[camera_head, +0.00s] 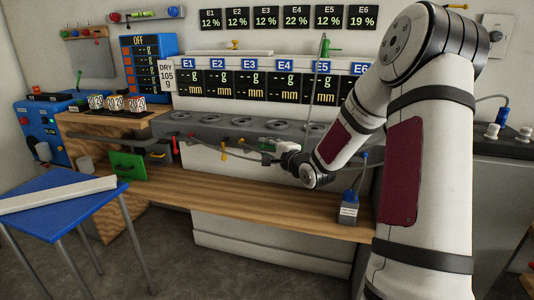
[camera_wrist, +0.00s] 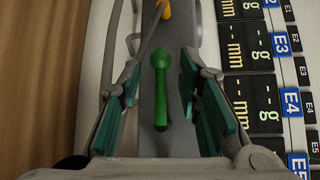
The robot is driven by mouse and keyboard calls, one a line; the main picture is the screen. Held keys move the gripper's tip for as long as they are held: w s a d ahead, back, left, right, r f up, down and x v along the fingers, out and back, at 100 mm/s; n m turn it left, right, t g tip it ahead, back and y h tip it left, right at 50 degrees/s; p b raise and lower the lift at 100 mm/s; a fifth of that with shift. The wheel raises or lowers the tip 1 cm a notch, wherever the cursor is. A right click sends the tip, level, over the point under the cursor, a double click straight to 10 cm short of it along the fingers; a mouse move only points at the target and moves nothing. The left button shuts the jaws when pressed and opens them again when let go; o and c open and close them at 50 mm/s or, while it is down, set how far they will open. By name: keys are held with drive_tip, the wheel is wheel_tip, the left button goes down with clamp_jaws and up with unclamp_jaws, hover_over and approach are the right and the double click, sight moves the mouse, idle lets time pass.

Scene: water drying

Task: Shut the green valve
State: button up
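The green valve (camera_wrist: 160,88) shows in the wrist view as a green handle with a rounded knob at its upper end, in front of a grey strip. My gripper (camera_wrist: 160,92) is open, with one teal-padded finger on each side of the handle. Gaps show between the handle and both pads. How deep the handle sits between the fingers is hard to tell. In the head view my gripper (camera_head: 276,150) is at the front of the grey bench unit, and the green valve cannot be made out clearly beside it.
A yellow handle (camera_head: 224,150) and a red handle (camera_head: 174,145) hang to the left along the grey unit (camera_head: 205,130). The wooden shelf (camera_head: 240,192) lies below. A small grey-blue box (camera_head: 349,208) stands on it to the right. A blue table (camera_head: 60,212) is at left.

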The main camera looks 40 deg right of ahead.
drive_tip(key=shift+w, duration=0.4)
drive_tip(key=shift+c, duration=0.2)
clamp_jaws()
